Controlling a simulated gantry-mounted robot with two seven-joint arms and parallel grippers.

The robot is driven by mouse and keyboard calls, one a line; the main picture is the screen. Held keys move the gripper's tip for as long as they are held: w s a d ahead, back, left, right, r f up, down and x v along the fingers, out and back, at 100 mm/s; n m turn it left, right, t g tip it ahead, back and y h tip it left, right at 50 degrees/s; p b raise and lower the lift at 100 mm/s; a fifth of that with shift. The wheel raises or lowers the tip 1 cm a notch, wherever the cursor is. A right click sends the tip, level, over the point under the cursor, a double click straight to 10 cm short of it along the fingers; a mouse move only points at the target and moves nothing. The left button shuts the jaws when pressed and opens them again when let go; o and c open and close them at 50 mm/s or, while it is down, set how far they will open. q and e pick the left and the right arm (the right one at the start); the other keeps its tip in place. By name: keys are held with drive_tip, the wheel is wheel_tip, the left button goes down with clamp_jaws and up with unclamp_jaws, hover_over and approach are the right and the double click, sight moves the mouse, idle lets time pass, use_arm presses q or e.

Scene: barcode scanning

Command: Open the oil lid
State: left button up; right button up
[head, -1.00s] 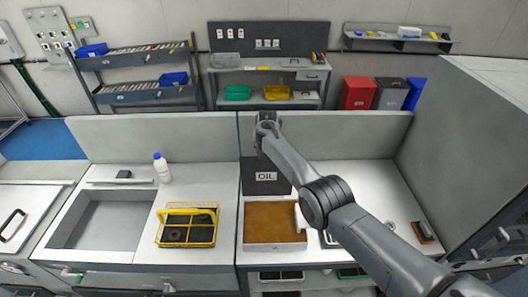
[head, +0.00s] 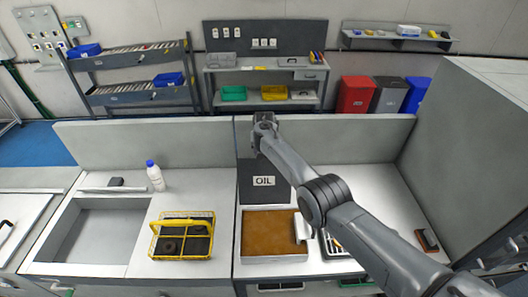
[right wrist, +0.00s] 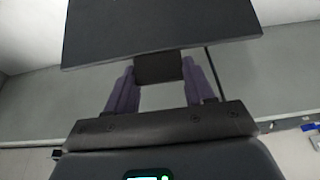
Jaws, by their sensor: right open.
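The oil lid, a dark panel (head: 252,193) with a white OIL label (head: 264,181), stands raised at the back of the vat of brown oil (head: 268,232), so the vat's top is uncovered. My right arm reaches in from the right, and my right gripper (head: 265,122) is near the lid's upper edge. In the right wrist view the gripper (right wrist: 160,85) is open, its purple fingers on either side of a small dark block (right wrist: 159,66) below a dark panel (right wrist: 160,28). I cannot tell whether the fingers touch it. My left gripper is out of view.
A yellow wire basket (head: 182,237) and a white bottle with a blue cap (head: 155,176) stand left of the vat, beside a sink (head: 95,236). A reddish-brown block (head: 427,240) lies on the right counter. A grey partition (head: 340,138) runs behind the counter.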

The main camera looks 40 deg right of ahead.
drive_tip(key=shift+o, duration=1.1)
drive_tip(key=shift+d+f, duration=0.2)
drive_tip(key=shift+f, duration=0.15)
drive_tip(key=shift+o, duration=1.1)
drive_tip(key=shift+w+r, duration=0.15)
drive_tip(key=shift+r, duration=0.15)
drive_tip(key=shift+r, duration=0.1)
drive_tip(key=shift+a+r+p, duration=0.1)
drive_tip(key=shift+r+p, duration=0.3)
drive_tip(key=shift+r, duration=0.05)
drive_tip(key=v, duration=0.9)
drive_tip(key=shift+r+p, duration=0.25)
drive_tip(key=shift+p, duration=0.05)
drive_tip(key=shift+a, duration=0.1)
